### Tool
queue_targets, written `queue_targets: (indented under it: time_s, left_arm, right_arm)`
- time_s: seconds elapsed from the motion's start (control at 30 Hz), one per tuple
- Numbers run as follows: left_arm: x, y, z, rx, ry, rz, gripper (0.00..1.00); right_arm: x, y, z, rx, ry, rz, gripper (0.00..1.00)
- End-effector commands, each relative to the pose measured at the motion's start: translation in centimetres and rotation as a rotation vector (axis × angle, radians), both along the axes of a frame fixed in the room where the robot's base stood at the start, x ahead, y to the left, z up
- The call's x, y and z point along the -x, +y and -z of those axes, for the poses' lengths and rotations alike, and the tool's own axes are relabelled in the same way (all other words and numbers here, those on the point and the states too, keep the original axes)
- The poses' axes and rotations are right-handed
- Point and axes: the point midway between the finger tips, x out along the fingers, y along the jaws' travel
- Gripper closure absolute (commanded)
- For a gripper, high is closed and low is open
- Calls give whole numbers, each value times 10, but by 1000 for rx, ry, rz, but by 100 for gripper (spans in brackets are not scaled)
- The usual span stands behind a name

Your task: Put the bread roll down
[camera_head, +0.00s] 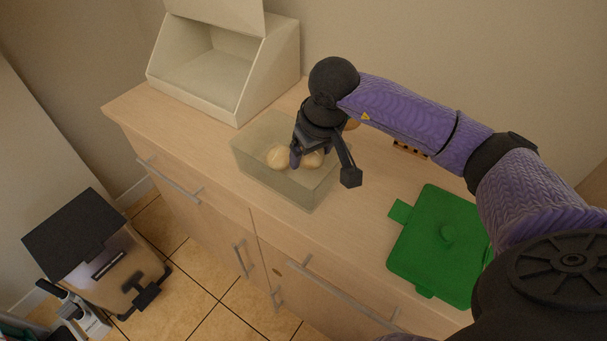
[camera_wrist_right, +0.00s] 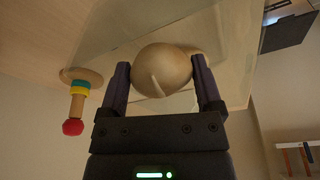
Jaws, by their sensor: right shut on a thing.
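My right gripper (camera_head: 311,156) reaches down into a clear, see-through container (camera_head: 315,196) on the wooden counter. It is shut on a round, pale brown bread roll (camera_head: 314,160). In the right wrist view the roll (camera_wrist_right: 161,70) sits between the two fingers, with the container's clear walls around it. A second roll (camera_head: 279,157) lies in the container, left of the gripper. Part of another pale shape shows behind the held roll in the wrist view. Whether the held roll touches the container's floor I cannot tell. My left gripper is not in view.
A cream bread box (camera_head: 213,112) with its lid raised stands behind the container. A green lid (camera_head: 430,262) with a knob lies at the right. A toy-like stack with coloured rings (camera_wrist_right: 77,98) shows in the wrist view. A bin (camera_head: 98,262) stands on the floor.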

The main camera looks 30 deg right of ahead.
Motion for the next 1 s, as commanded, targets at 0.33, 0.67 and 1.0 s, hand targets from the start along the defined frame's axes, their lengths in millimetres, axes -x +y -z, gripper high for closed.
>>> queue_targets:
  time_s: [0.33,0.67,1.0]
  left_arm:
    - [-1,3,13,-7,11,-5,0]
    - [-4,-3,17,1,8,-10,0]
    - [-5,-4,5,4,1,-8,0]
  right_arm:
    - [0,0,43,1,-1,0,75]
    - [0,1,45,0,-1,0,0]
    - [3,1,24,1,-6,-2,0]
